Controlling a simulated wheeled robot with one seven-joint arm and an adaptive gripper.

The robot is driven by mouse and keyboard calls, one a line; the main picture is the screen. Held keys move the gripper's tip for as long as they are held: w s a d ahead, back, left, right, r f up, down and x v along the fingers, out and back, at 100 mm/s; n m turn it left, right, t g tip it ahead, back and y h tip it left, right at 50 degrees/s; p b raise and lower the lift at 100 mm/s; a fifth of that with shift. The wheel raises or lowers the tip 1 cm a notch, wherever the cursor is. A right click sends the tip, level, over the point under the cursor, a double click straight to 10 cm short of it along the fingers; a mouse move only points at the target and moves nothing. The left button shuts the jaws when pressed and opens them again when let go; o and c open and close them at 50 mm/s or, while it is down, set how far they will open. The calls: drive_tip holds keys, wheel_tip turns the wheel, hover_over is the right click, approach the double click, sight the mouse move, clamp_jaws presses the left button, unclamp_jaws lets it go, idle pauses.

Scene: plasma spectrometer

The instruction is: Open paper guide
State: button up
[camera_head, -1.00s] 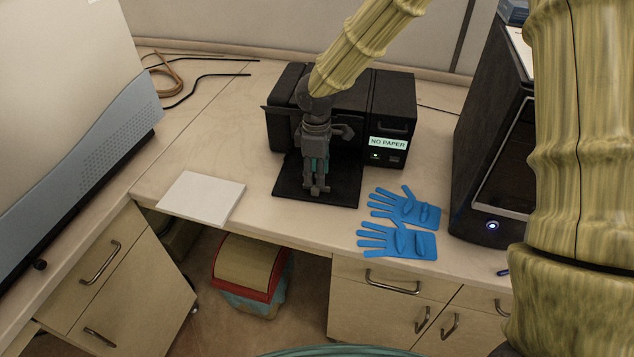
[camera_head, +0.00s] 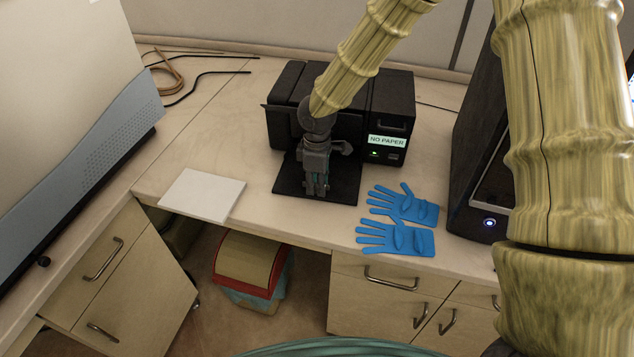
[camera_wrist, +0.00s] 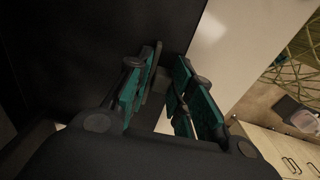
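The black printer (camera_head: 285,115) stands on the counter with a small screen reading NO PAPER (camera_head: 388,141). A flat black panel (camera_head: 343,186), which looks like its paper guide or tray, lies out in front of it. My gripper (camera_head: 316,191) points down over this panel and hides its middle and part of the printer's front. In the wrist view my gripper (camera_wrist: 169,66) shows its two teal-padded fingers a little apart, with nothing clearly held between them. The dark surface (camera_wrist: 100,40) fills the left there. I cannot tell whether the fingertips touch the panel.
A white paper stack (camera_head: 202,194) lies left of the panel. Blue gloves (camera_head: 400,238) lie to its right, near the front edge. A dark tower (camera_head: 478,190) stands at the right, a large grey machine (camera_head: 75,90) at the left. Bare counter (camera_head: 215,140) lies left of the printer.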

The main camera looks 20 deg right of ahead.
clamp_jaws()
drive_tip(key=shift+s+a, duration=0.35)
drive_tip(key=shift+s, duration=0.25)
drive_tip(key=shift+s+a, duration=0.3)
drive_tip(key=shift+s, duration=0.25)
drive_tip(key=o, duration=0.7)
unclamp_jaws()
drive_tip(key=shift+c, duration=0.2)
wheel_tip(320, 180, up, 12)
